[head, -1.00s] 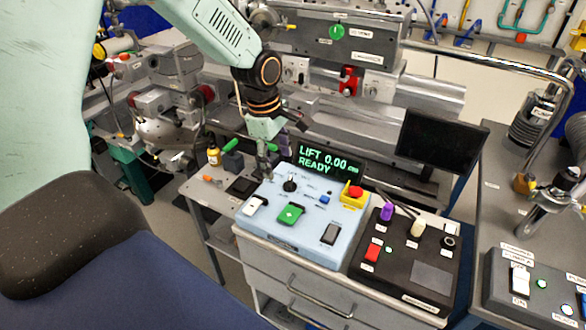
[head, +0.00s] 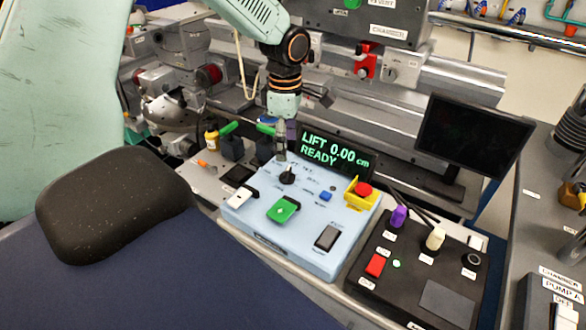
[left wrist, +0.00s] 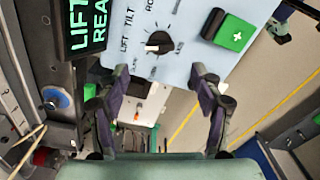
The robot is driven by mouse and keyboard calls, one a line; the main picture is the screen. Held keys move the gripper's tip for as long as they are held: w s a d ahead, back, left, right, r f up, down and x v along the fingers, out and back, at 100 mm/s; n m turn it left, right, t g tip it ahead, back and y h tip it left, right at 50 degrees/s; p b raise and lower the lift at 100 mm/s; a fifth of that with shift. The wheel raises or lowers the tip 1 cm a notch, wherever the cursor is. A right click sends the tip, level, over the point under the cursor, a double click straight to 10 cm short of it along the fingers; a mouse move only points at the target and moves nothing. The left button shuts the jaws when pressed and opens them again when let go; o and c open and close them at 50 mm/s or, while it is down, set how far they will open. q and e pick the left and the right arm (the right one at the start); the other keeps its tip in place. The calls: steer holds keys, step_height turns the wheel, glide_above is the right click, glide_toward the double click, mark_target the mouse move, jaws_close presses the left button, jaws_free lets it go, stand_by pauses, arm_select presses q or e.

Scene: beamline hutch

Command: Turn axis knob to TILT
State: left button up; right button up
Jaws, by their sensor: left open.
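The axis knob (head: 287,176) is a black round knob on the light blue control box (head: 262,226). In the left wrist view the knob (left wrist: 160,42) has a white mark pointing toward the LIFT label, with TILT beside it. The display (head: 332,152) reads LIFT 0.00 cm, READY. My left gripper (head: 281,153) points down just behind and above the knob. In the left wrist view its open fingers (left wrist: 160,73) are spread to either side, with the knob beyond the gap between their tips. I see no contact. My right gripper is out of view.
Tools lie behind left.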

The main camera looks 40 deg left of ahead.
mark_target(286, 171)
arm_select(q)
steer(key=shift+w+a+f, duration=0.15)
steer(key=shift+a+f, duration=0.05)
steer(key=shift+f, duration=0.4)
steer(key=f, duration=0.2)
steer(key=f+b, duration=0.1)
steer(key=f, duration=0.4)
steer(key=shift+s+b, duration=0.25)
steer(key=shift+b, duration=0.05)
steer(key=shift+s+d+r, duration=0.1)
steer(key=shift+s+r, duration=0.05)
steer(key=shift+r, duration=0.1)
steer(key=shift+c, duration=0.5)
steer(key=shift+w+f, duration=0.2)
steer(key=c, duration=0.5)
steer(key=shift+r, duration=0.15)
steer(key=c, duration=0.5)
